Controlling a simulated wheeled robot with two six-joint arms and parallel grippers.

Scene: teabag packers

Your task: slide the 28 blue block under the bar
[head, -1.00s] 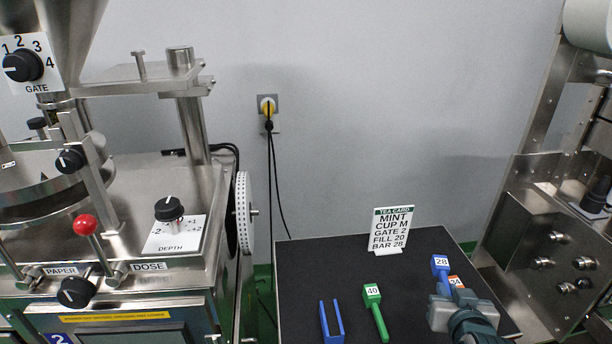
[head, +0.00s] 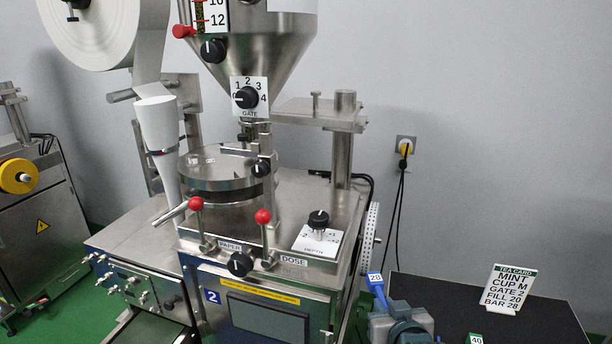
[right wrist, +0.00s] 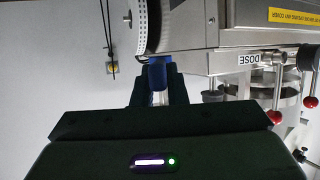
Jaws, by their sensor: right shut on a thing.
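The blue block (head: 380,296) with a white 28 label is held upright in my right gripper (head: 384,308), left of the black table. In the right wrist view the blue block (right wrist: 157,75) sits between the two dark fingers (right wrist: 157,88), which are shut on it. A flat steel bar (head: 318,113) stands out from a post at the back of the packing machine (head: 340,205). I cannot tell for certain that this is the task's bar. The block is in front of it and lower, apart from the machine. My left gripper is not in view.
The tea card (head: 507,290) on the black table (head: 450,292) reads GATE 2, FILL 20, BAR 28. A green block's 40 label (head: 474,339) shows at the bottom edge.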

